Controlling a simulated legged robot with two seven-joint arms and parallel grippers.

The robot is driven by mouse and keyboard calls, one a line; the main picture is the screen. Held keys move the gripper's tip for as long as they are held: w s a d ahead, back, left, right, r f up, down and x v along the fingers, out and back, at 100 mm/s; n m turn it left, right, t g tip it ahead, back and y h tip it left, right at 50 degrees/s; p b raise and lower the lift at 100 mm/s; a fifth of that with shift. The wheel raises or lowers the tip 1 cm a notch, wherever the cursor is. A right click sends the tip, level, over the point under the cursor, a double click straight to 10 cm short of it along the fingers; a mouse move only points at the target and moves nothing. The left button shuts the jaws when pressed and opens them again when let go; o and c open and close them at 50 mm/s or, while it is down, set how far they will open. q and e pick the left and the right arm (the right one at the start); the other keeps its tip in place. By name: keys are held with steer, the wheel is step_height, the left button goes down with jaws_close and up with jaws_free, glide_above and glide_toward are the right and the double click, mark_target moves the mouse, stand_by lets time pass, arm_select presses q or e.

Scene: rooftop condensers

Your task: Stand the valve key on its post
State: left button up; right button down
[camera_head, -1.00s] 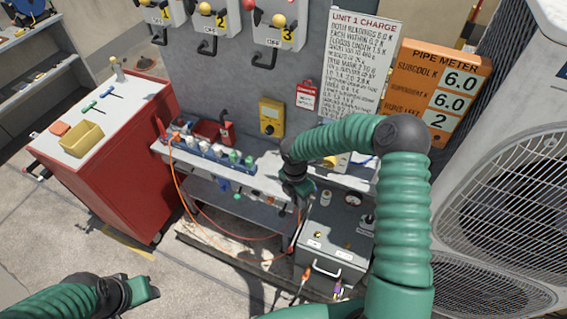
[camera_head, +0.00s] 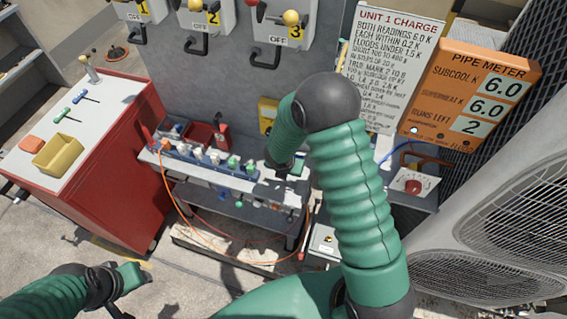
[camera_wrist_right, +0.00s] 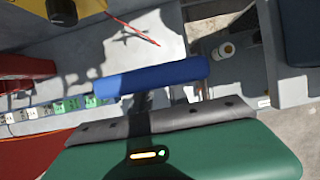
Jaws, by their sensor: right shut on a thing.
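My right gripper (camera_head: 282,170) hangs over the grey bench, just right of the blue rack, mostly hidden behind its own wrist. In the right wrist view a blue bar (camera_wrist_right: 150,77) lies across the front of this gripper (camera_wrist_right: 152,112); it looks like the handle of the valve key, and its lower part is hidden. The gripper is shut on it. I cannot make out the key's post. My left gripper (camera_head: 132,275) is low at the left, over the floor, away from everything; its jaw opening is unclear.
The blue rack (camera_head: 200,160) holds several small fittings. A red cart (camera_head: 115,150) at the left carries two T-handled tools (camera_head: 66,113) and a yellow bin (camera_head: 60,152). The orange pipe meter (camera_head: 470,90) and condenser (camera_head: 500,220) bound the right. An orange hose (camera_head: 185,213) loops below the bench.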

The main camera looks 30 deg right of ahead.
mark_target(289, 184)
steer(key=shift+s+a+f+b, duration=0.15)
steer(key=shift+s+f+b, duration=0.5)
steer(key=shift+b, duration=0.2)
steer(key=f+b, duration=0.1)
steer(key=f, duration=0.1)
steer(key=w+f+b, duration=0.1)
steer(key=shift+f+b, duration=0.4)
steer(key=shift+d+f+b, duration=0.25)
steer(key=shift+f+b, duration=0.05)
steer(key=shift+f, duration=0.1)
steer(key=shift+s+a+r, duration=0.1)
steer(key=shift+s+r, duration=0.1)
steer(key=shift+r, duration=0.05)
arm_select(q)
steer(key=f, duration=0.2)
steer(key=s+f, duration=0.1)
steer(key=f, duration=0.2)
steer(key=shift+s, duration=0.1)
steer(key=shift+f, duration=0.15)
arm_select(e)
steer(key=shift+w+f, duration=0.1)
steer(key=shift+a, duration=0.1)
arm_select(q)
steer(key=shift+b+x, duration=0.85)
steer(key=shift+b, duration=0.05)
arm_select(e)
steer(key=shift+f, duration=0.95)
